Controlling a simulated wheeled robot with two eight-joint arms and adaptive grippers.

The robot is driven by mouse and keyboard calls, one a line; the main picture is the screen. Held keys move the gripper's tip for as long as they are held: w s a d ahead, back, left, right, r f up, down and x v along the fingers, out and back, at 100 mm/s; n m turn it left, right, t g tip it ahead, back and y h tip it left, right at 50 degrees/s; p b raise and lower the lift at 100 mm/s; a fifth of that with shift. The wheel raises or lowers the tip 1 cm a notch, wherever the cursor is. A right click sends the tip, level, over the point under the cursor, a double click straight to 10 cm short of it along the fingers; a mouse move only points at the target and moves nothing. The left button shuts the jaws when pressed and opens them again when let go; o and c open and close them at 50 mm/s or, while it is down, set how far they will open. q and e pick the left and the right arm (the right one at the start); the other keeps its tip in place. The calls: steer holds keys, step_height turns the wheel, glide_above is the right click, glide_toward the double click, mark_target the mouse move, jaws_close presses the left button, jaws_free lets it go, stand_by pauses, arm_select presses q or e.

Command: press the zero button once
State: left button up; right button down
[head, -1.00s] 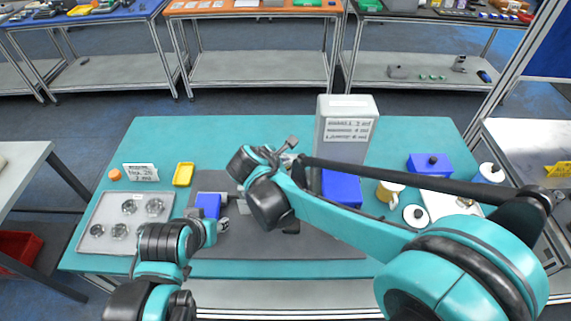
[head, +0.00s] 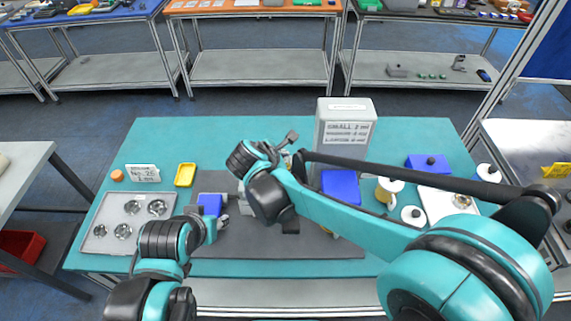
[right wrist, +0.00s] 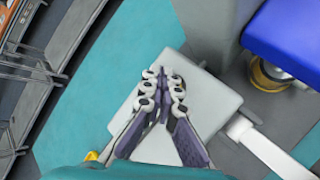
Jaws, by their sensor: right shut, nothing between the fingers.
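My right gripper (right wrist: 163,80) is shut and empty in the right wrist view. Its fingertips overlap a pale grey, flat-topped plate (right wrist: 205,105); I cannot tell whether they touch it. No button marked zero can be made out.
A grey box with a printed label (head: 345,135) stands at the back, beside a blue block (head: 341,187) that also shows in the right wrist view (right wrist: 287,38). A grey tray with metal pieces (head: 100,235) and a yellow dish (head: 185,174) are left.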

step_height(320, 180, up, 4)
steer(key=p, duration=0.3)
steer(key=shift+r, duration=0.15)
stand_by(0.7)
